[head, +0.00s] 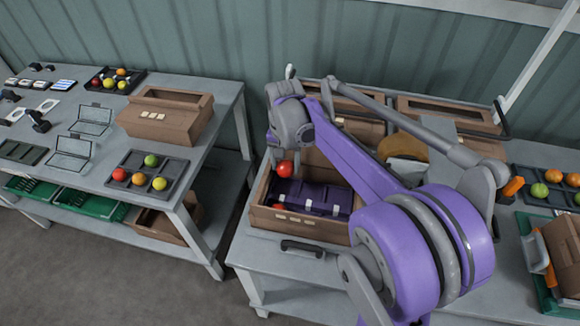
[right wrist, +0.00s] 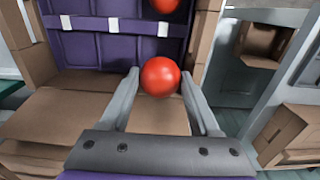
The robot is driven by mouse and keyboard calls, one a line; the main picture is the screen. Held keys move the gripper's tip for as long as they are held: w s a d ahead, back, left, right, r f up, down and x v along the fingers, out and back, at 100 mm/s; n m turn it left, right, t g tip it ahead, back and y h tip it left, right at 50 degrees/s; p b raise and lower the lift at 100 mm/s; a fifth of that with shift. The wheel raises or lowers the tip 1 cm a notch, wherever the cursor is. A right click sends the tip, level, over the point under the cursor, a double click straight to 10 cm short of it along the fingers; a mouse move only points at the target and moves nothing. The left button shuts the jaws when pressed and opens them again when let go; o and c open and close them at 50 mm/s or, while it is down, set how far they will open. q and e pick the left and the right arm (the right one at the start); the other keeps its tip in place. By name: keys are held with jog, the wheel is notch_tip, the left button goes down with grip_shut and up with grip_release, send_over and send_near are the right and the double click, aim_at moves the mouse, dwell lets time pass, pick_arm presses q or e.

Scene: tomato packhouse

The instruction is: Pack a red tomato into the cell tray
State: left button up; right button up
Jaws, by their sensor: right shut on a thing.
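A red tomato (head: 285,169) is held in my right gripper (head: 279,165), above the left part of an open cardboard box. The right wrist view shows this tomato (right wrist: 160,77) between the two grey fingers of the right gripper (right wrist: 162,88). The purple cell tray (head: 318,197) lies inside the box, with white tabs along its edge; its cells are hard to make out. In the right wrist view the tray (right wrist: 95,48) is beyond the fingers. Another red round thing (right wrist: 163,4) is cut off at the top there, at the tray. My left gripper is not in view.
The cardboard box (head: 290,229) has walls around the tray. My right arm hides part of the table behind it. A dark tray (head: 127,186) with several coloured tomatoes is on the left table. An orange-and-green tomato tray (head: 562,202) stands at far right.

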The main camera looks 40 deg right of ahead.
jog(key=shift+w+d+f, duration=0.1)
jog(key=shift+f, duration=0.2)
jog(key=shift+f+b, duration=0.25)
jog(key=shift+b, duration=0.05)
notch_tip(320, 180, down, 3)
jog(key=shift+b, duration=1.05)
jog(key=shift+f+b, duration=0.9)
jog(key=shift+f, duration=0.6)
jog(key=o, duration=1)
jog(key=c, duration=0.3)
jog(key=shift+r, duration=0.15)
jog(key=shift+c, duration=0.2)
